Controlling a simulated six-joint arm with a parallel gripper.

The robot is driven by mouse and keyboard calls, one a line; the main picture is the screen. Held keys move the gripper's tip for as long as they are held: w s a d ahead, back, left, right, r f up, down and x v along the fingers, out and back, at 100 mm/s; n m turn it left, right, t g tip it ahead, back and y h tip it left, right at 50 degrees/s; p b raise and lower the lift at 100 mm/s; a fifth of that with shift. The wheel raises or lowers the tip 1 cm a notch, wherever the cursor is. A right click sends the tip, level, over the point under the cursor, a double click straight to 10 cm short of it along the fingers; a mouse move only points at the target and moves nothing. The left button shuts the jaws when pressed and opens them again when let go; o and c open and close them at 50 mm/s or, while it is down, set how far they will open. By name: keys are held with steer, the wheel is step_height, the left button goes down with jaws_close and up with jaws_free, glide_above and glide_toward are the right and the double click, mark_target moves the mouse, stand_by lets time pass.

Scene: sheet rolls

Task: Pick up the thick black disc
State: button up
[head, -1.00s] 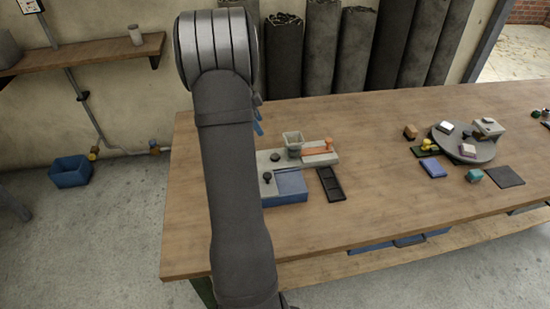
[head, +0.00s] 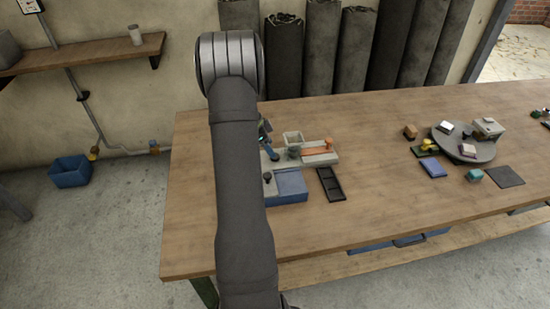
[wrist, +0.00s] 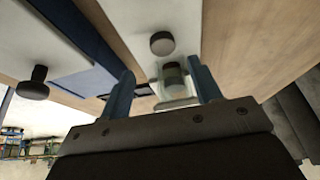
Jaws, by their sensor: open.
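The thick black disc (wrist: 162,43) lies on a pale grey block (wrist: 140,18), just beyond my fingertips in the wrist view. My gripper (wrist: 161,68) is open, its two blue fingers apart and nothing held between them. In the head view my gripper (head: 267,148) is low over the left part of the block, beside the clear cup. There the fingers and arm make the disc hard to make out.
A clear cup (head: 293,139) stands right of my gripper, near an orange handle (head: 318,150). A black knob (wrist: 33,83) stands on the blue-sided box (head: 290,184). A black tray (head: 331,185) lies to the right. The middle of the table is clear.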

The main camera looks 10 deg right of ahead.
steer(key=x, duration=0.5)
steer(key=shift+w+a+f, duration=0.1)
steer(key=shift+w+a, duration=0.15)
steer(key=shift+a, duration=0.05)
steer(key=c, duration=1.1)
